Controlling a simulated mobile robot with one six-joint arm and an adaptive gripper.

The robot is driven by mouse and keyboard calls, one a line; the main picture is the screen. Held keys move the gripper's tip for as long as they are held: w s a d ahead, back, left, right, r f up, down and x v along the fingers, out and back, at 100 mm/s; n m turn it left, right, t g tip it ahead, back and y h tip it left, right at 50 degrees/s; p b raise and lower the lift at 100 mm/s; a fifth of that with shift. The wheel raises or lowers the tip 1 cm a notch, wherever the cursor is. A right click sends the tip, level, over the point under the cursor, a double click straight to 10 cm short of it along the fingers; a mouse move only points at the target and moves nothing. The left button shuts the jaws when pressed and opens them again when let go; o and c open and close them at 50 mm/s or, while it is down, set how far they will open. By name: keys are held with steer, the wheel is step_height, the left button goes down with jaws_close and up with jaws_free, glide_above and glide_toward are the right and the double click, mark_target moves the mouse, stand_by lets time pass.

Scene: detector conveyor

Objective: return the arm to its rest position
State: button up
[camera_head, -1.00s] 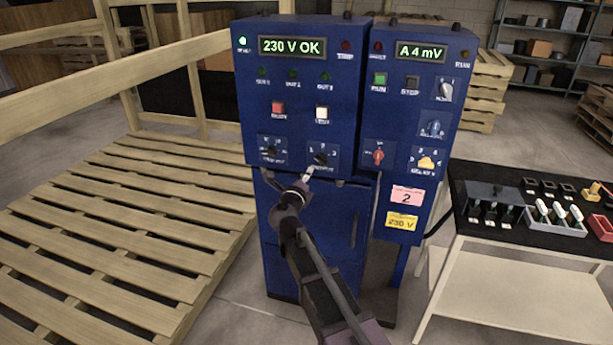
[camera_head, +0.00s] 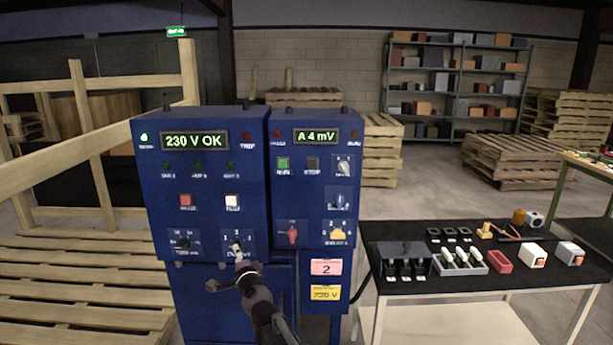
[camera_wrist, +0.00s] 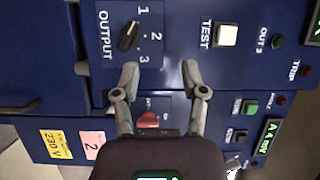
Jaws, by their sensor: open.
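My gripper (camera_head: 230,274) is in front of the blue cabinet (camera_head: 215,222), just below the black OUTPUT knob (camera_head: 236,246). In the wrist view my gripper (camera_wrist: 160,72) has its two fingers spread apart with nothing between them. The OUTPUT knob (camera_wrist: 129,35) lies beyond and to one side of the fingertips, with marks 1, 2 and 3 beside it. The knob appears to be turned toward 1. The white TEST button (camera_wrist: 226,35) is beyond the other finger. My forearm rises from the bottom of the head view.
The cabinet displays read 230 V OK (camera_head: 195,141) and A 4 mV (camera_head: 318,136). A black-topped table (camera_head: 400,286) with small parts stands to the right. Shelves (camera_head: 458,62) stand at the back.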

steer(key=s+d+f+n+g+h+p, duration=0.2)
steer(key=s+d, duration=0.5)
steer(key=d, duration=0.5)
steer(key=s+d+f+n+g+h+p, duration=0.3)
steer(key=s+d+f+n+g, duration=0.2)
steer(key=d+g, duration=0.4)
steer(key=s+d+f+n+g+h+p, duration=0.2)
steer(key=s+d+n+g, duration=0.3)
steer(key=s+d, duration=0.5)
steer(key=d+f+h, duration=0.1)
steer(key=d, duration=0.4)
steer(key=shift+d+f+p, duration=0.3)
steer(key=shift+d+p, duration=0.1)
